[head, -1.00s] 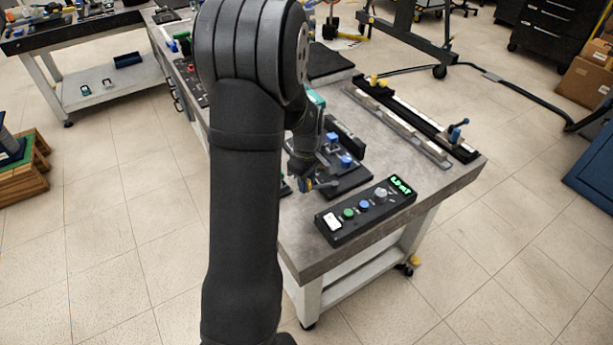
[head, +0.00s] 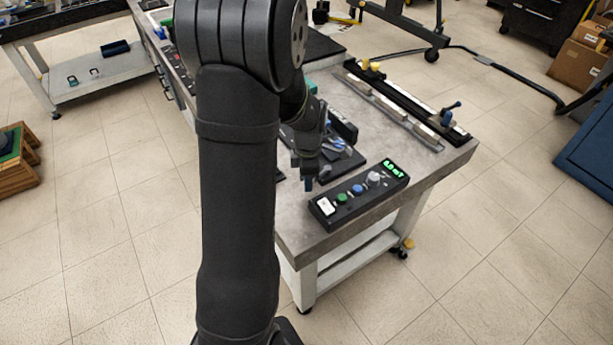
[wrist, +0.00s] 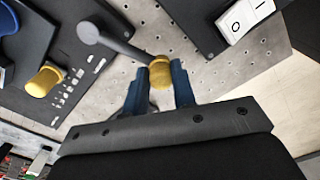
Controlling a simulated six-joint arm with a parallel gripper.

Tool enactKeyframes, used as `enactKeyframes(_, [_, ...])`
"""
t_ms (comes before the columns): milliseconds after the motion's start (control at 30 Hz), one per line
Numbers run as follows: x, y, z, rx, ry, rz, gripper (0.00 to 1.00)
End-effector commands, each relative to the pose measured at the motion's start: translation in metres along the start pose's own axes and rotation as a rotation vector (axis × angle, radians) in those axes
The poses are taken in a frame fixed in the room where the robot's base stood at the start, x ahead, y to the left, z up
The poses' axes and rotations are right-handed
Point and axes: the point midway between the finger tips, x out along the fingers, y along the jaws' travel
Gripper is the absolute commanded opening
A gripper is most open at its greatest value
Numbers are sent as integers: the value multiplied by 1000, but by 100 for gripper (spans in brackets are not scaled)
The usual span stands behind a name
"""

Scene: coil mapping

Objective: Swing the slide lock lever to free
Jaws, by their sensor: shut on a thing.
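The slide lock lever (wrist: 112,44) in the wrist view is a grey arm that runs from a round grey hub to a yellow knob (wrist: 160,72). My gripper (wrist: 159,85) has its blue fingers shut on either side of that yellow knob. The hub sits at the edge of a black base plate (wrist: 60,50) with white scale marks and another yellow knob (wrist: 45,80). In the head view my gripper (head: 308,184) points down beside the black fixture, close to the control box's left end. The lever is too small or hidden to make out there.
The control box (head: 358,193) with a white switch, coloured buttons and a green display stands just right of the gripper. A long rail (head: 405,100) with a blue-handled clamp lies along the far side. Bare perforated bench top (wrist: 185,45) lies between fixture and box.

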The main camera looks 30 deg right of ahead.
Motion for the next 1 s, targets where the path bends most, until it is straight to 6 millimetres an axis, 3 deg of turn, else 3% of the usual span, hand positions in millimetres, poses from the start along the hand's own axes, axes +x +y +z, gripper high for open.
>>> enactKeyframes(467, [1,-5,6,-10,-6,-9,0])
enactKeyframes(500, [1,-5,6,-10,-6,-9,30])
enactKeyframes(567, [1,-5,6,-10,-6,-8,41])
enactKeyframes(1000, [0,-2,4,-12,-4,-3,42])
